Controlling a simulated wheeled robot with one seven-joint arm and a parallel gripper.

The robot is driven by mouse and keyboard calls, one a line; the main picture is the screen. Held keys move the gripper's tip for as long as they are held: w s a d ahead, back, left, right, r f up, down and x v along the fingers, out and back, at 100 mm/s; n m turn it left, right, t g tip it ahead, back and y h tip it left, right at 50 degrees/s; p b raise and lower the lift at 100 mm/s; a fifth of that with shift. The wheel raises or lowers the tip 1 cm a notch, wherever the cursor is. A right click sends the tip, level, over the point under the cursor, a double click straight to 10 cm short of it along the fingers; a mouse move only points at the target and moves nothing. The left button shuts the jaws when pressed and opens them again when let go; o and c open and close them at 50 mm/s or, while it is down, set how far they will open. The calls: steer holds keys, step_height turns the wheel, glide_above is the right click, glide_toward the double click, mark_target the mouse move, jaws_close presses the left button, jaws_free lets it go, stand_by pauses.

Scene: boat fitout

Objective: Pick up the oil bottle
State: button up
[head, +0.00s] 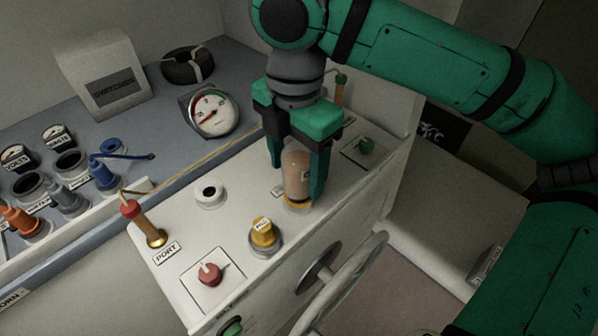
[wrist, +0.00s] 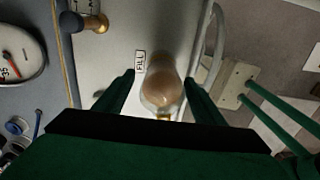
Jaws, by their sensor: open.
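The oil bottle (head: 297,177) is a pinkish-tan, rounded bottle standing upright on the white console, over a yellowish ring at its foot. My gripper (head: 296,180) points down over it, with a green finger on either side of the bottle. In the wrist view the bottle (wrist: 161,84) sits between the two fingertips (wrist: 160,84), with a gap visible on each side. The jaws are open and do not grip it. A "FILL" label (wrist: 140,61) lies beside the bottle. The gripper hides part of the bottle's top in the head view.
A yellow cap (head: 263,233), a red knob (head: 209,273), a red-topped brass lever (head: 142,222) and a white-rimmed hole (head: 210,194) are close by on the console. A round gauge (head: 213,111) stands behind. A wheel (head: 335,280) is on the console's front side.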

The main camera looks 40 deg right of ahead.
mark_target(299, 187)
steer(key=shift+s+d+f, duration=0.1)
steer(key=shift+f, duration=1.35)
steer(key=shift+d+f, duration=0.1)
steer(key=shift+f, duration=1.35)
steer(key=shift+c, duration=0.3)
steer(key=c, duration=1.3)
steer(key=shift+r, duration=0.1)
